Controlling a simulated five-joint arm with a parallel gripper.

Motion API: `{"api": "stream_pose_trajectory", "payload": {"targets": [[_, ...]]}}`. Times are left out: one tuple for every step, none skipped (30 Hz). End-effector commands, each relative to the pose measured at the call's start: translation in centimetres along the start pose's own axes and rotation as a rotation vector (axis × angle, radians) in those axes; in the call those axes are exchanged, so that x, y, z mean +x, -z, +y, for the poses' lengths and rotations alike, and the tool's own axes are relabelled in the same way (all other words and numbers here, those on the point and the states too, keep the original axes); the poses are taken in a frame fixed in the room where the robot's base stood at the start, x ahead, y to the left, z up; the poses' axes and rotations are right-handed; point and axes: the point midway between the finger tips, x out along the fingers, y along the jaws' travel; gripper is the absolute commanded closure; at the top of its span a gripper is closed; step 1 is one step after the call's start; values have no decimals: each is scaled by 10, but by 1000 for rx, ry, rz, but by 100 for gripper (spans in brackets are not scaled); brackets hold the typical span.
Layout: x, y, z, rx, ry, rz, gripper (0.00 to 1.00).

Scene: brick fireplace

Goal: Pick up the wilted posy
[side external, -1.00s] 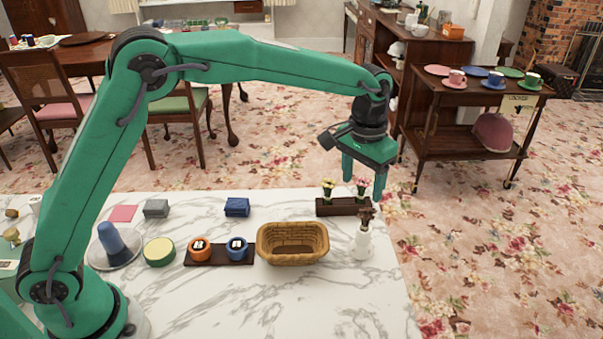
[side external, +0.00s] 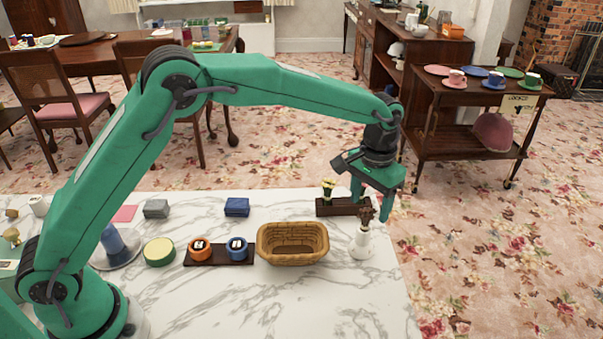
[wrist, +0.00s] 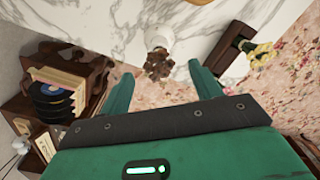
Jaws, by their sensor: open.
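The wilted posy (side external: 367,215) is a brown, drooping bunch standing in a small white vase (side external: 362,242) at the right of the marble table. In the wrist view the brown posy (wrist: 158,65) shows between the fingers, with the white vase (wrist: 159,37) beyond it. My gripper (side external: 371,203) is open, its fingers pointing down around the top of the posy in the side view. The wrist view also shows my gripper (wrist: 161,72) with a gap on each side of the posy. Whether a finger touches it I cannot tell.
A dark wooden holder (side external: 336,208) with a yellow posy (side external: 327,188) stands just behind the vase. A wicker basket (side external: 292,256) is to the vase's left. The marble in front (side external: 340,300) is clear. The table edge lies close on the right.

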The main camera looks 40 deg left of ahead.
Motion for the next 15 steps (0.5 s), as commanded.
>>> {"api": "stream_pose_trajectory", "payload": {"targets": [[1, 0, 0, 0, 0, 0, 37], [2, 0, 0, 0, 0, -1, 37], [4, 0, 0, 0, 0, -1, 37], [6, -1, 0, 0, 0, -1, 37], [8, -1, 0, 0, 0, -1, 37], [12, -2, 0, 0, 1, -2, 37], [15, -2, 0, 0, 1, -2, 37], [18, -2, 0, 0, 1, -2, 37], [24, -3, 0, 0, 1, -4, 37], [27, -4, 0, 0, 1, -4, 37], [31, -4, 0, 0, 1, -3, 37], [35, -4, 0, 0, 1, -3, 37], [39, -4, 0, 0, 1, -3, 37], [42, -4, 0, 0, 1, -2, 37], [45, -4, 0, 0, 0, -2, 37]]}}
